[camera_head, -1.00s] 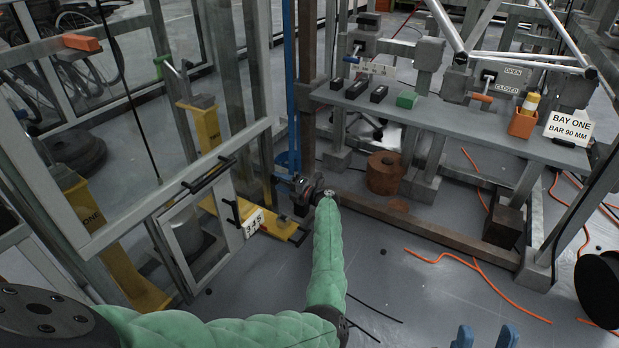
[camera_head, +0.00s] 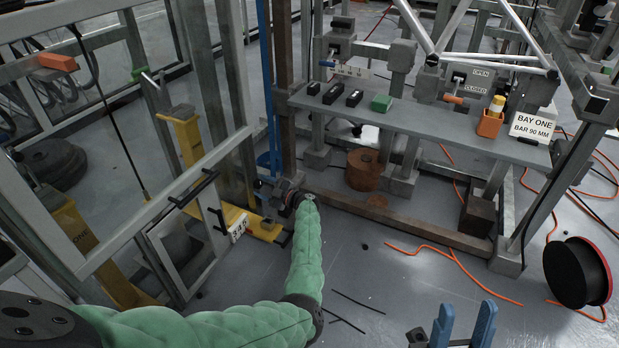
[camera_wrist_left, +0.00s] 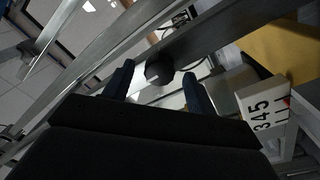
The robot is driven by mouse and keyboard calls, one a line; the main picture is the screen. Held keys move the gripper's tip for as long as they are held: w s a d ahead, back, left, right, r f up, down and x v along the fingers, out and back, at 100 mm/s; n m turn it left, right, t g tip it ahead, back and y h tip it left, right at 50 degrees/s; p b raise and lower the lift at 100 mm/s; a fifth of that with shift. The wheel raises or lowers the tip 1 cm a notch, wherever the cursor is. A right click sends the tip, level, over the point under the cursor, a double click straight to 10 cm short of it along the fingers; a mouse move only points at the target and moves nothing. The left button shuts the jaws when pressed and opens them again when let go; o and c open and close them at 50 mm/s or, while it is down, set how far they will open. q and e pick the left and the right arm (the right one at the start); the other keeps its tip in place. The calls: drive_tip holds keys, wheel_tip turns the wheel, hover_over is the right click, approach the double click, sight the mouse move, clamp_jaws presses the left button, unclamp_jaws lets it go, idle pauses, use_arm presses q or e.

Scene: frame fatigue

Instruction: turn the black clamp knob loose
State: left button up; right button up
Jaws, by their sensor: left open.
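The black clamp knob (camera_wrist_left: 160,68) shows in the left wrist view as a dark round end, in the gap between the two blue fingertips. My left gripper (camera_wrist_left: 158,82) is open, with one finger on each side of the knob; I see no clear contact. In the head view my left gripper (camera_head: 268,187) is at the foot of the brown upright post, partly hidden by its own wrist, and I cannot make out the knob there. My right gripper (camera_head: 464,318) is at the bottom edge, its two blue fingers apart and empty.
A white 345 sign (camera_wrist_left: 265,108) is close on the right in the wrist view. A grey bench (camera_head: 420,125) with black blocks and a green block stands behind. A metal gate frame (camera_head: 160,215) is on the left. Orange cable and a black reel (camera_head: 577,272) lie right.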

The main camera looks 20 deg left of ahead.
use_arm(q)
drive_tip(key=m+p, duration=0.1)
drive_tip(key=m, duration=0.1)
drive_tip(key=shift+r+m, duration=0.1)
drive_tip(key=shift+m, duration=0.3)
drive_tip(key=m, duration=0.3)
drive_tip(key=shift+p, duration=0.4)
drive_tip(key=m, duration=0.3)
drive_tip(key=shift+m+t, duration=0.3)
drive_tip(key=m, duration=0.3)
drive_tip(key=shift+h, duration=0.3)
drive_tip(key=s+d+p, duration=0.1)
drive_tip(key=d+p, duration=0.1)
drive_tip(key=d, duration=0.6)
drive_tip(key=s+d+r+m+t+h+p, duration=0.1)
drive_tip(key=d+r+m+t+h+p, duration=0.3)
drive_tip(key=r+m+t+h+p, duration=0.75)
drive_tip(key=s+d+r+m+t+h+p, duration=0.2)
drive_tip(key=s+d+r+h, duration=0.4)
drive_tip(key=d, duration=0.5)
drive_tip(key=shift+s+r+m+p, duration=0.5)
drive_tip(key=shift+s+m+p, duration=0.35)
drive_tip(key=shift+s+p, duration=0.35)
